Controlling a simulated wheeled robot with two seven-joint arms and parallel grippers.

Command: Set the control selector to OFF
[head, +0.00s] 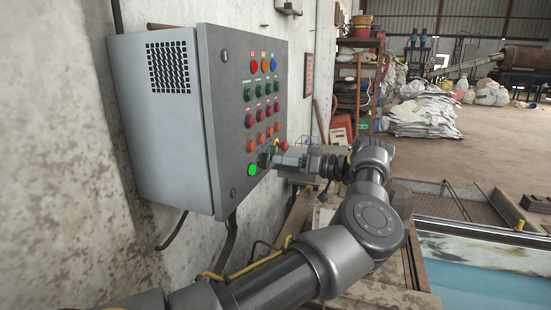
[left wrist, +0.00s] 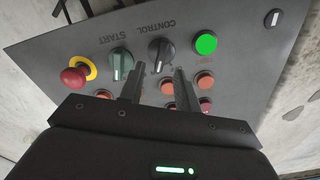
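The control selector (left wrist: 160,54) is a round black knob with a pale pointer line, under the upside-down word CONTROL in the left wrist view. In the head view the dark knob (head: 263,160) sits low on the grey panel, partly hidden by my gripper. My left gripper (left wrist: 158,72) is open and empty. Its two fingers point at the panel, with the control selector just beyond and between the tips. I cannot tell whether they touch it. My right gripper is in neither view.
Beside the selector are the green START selector (left wrist: 121,63), a lit green button (left wrist: 206,43) and a red emergency stop (left wrist: 76,75) with a yellow ring. Several red buttons lie behind my fingers. The cabinet (head: 160,120) hangs on a concrete wall (head: 50,150).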

